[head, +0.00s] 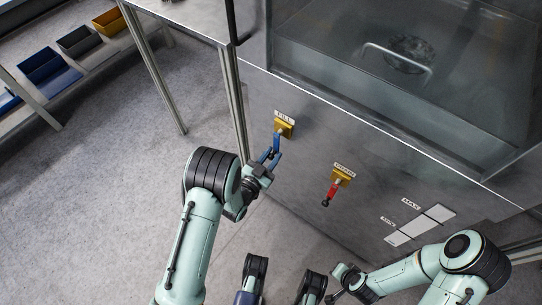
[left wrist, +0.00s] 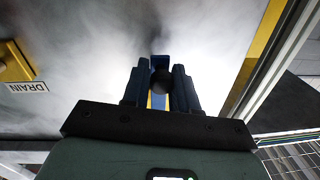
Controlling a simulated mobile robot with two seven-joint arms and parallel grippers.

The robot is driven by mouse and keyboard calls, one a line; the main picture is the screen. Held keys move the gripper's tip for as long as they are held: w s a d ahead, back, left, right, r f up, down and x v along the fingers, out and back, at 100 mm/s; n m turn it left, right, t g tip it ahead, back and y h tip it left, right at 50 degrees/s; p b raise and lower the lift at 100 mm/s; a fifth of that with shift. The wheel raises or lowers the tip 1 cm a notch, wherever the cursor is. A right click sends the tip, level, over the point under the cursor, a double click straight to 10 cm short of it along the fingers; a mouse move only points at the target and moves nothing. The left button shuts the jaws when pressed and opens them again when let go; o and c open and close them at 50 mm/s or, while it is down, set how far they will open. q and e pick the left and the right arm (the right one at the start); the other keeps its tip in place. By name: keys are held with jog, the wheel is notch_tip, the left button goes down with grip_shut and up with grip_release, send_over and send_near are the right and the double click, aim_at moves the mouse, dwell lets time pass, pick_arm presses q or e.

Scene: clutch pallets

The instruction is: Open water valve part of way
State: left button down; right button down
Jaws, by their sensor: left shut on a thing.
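The fill valve (head: 284,126) is a yellow block on the grey tank front under a FILL label. Its blue handle (head: 276,143) points down and slightly left. My left gripper (head: 269,161) is shut on the lower part of this handle. In the left wrist view the blue handle (left wrist: 160,61) shows between the two dark fingers of the left gripper (left wrist: 160,86), with a dark round end between them. My right gripper (head: 343,279) is low in the head view, away from the valves; its fingers are too unclear to tell open or shut.
The drain valve (head: 341,178), with a red handle (head: 331,192) hanging down, is to the right of the fill valve. A MAX level window (head: 420,226) is further right. The open tank has a metal rim above. A rack with bins (head: 50,72) stands far left.

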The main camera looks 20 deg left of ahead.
pick_arm(q)
jog(key=shift+s+d+n, duration=0.1)
jog(key=shift+d+n, duration=0.05)
jog(key=shift+n, duration=0.35)
jog(key=shift+s+d+r+n+g+b, duration=0.15)
jog(key=shift+s+d+r+n, duration=0.15)
jog(key=shift+d+n, duration=0.6)
jog(key=shift+s+d+r+n+g+b, duration=0.1)
jog(key=shift+s+d+r+n, duration=0.15)
jog(key=shift+d+n, duration=0.7)
jog(key=shift+s+d+r+n+g+b, duration=0.15)
jog(key=shift+s+d+r+n, duration=0.2)
jog(key=shift+n, duration=1)
pick_arm(e)
jog(key=shift+w+d+f, duration=0.2)
jog(key=shift+w+f, duration=0.1)
pick_arm(q)
jog(key=shift+w+d, duration=0.1)
jog(key=c, duration=1)
grip_release()
